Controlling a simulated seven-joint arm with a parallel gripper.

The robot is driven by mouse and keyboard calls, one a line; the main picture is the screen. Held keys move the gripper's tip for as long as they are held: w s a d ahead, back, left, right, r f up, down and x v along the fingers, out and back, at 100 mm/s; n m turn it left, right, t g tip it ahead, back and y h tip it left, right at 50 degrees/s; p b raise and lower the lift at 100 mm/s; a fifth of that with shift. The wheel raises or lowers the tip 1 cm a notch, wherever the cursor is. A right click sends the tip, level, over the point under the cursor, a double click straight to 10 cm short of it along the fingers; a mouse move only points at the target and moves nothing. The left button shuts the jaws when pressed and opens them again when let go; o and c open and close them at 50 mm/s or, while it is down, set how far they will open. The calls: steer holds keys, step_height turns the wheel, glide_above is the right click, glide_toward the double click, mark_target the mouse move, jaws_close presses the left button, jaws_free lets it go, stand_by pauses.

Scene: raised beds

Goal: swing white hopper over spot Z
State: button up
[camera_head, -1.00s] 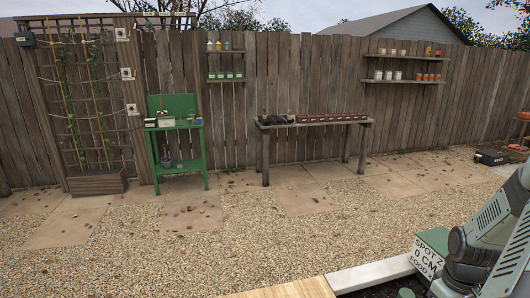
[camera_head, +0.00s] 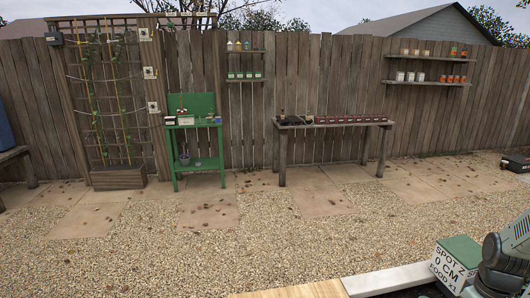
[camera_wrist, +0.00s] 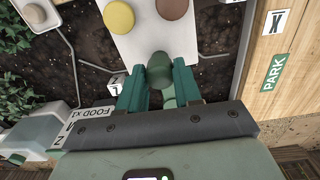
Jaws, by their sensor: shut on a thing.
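In the wrist view my gripper (camera_wrist: 160,82) has its two teal fingers closed around a dark grey-green round knob (camera_wrist: 160,66). The knob is at the near end of a white panel (camera_wrist: 138,42), which also bears a yellow disc (camera_wrist: 118,16) and a brown disc. I cannot tell whether this panel belongs to the white hopper. The spot Z sign (camera_head: 450,268) is on a white, green-topped box at the lower right of the head view. Its lettering partly shows beside my gripper in the wrist view (camera_wrist: 88,118). My gripper is outside the head view.
Dark soil (camera_wrist: 215,70) lies under the panel, crossed by thin grey tubes. A wooden bed edge (camera_wrist: 285,65) with X and PARK labels is at right. Leaves (camera_wrist: 15,95) and a pale box (camera_wrist: 38,128) are at left. A green bench (camera_head: 195,122) and a wooden table (camera_head: 330,123) stand by the fence.

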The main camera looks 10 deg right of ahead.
steer(key=shift+d, duration=0.65)
steer(key=shift+w+d, duration=0.25)
steer(key=shift+d, duration=0.5)
steer(key=shift+w+d, duration=0.35)
steer(key=shift+d, duration=0.5)
steer(key=shift+w+d, duration=0.45)
steer(key=shift+d, duration=0.4)
